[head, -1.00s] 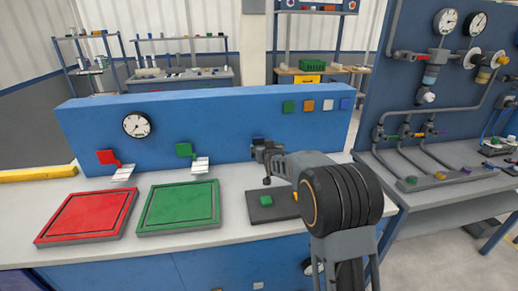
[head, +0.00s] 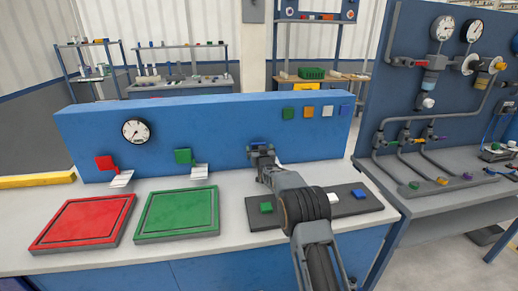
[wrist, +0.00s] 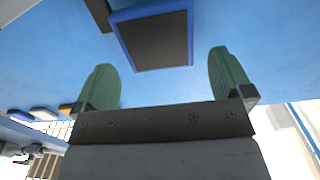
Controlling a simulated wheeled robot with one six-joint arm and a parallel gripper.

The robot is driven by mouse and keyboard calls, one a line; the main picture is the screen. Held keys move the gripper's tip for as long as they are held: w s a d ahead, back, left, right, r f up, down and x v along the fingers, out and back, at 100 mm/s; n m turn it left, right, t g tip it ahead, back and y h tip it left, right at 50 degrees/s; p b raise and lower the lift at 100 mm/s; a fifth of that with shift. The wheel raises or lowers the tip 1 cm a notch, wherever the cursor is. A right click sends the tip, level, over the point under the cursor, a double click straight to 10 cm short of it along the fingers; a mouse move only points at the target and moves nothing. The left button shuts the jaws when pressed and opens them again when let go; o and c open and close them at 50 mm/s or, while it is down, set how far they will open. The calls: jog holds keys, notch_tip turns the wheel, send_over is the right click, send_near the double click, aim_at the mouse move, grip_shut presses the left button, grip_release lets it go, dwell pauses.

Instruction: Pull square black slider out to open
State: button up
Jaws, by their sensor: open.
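The square black slider (wrist: 152,42) shows in the wrist view as a black face with a blue border, on the blue wall. In the head view its place on the wall is mostly hidden by my gripper (head: 260,152); only a dark blue edge shows above it. In the wrist view my gripper (wrist: 163,64) is open, with its two green fingers spread wide. The slider lies just beyond the fingertips, roughly between them, with nothing held. I cannot tell whether the fingers touch the wall.
The blue wall panel (head: 90,135) carries a gauge (head: 136,130), red (head: 105,162) and green (head: 183,156) levers and several coloured squares. Red (head: 84,220) and green (head: 178,210) trays lie left on the bench. A dark plate (head: 358,203) lies under my arm.

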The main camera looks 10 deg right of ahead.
jog(key=shift+w, duration=0.85)
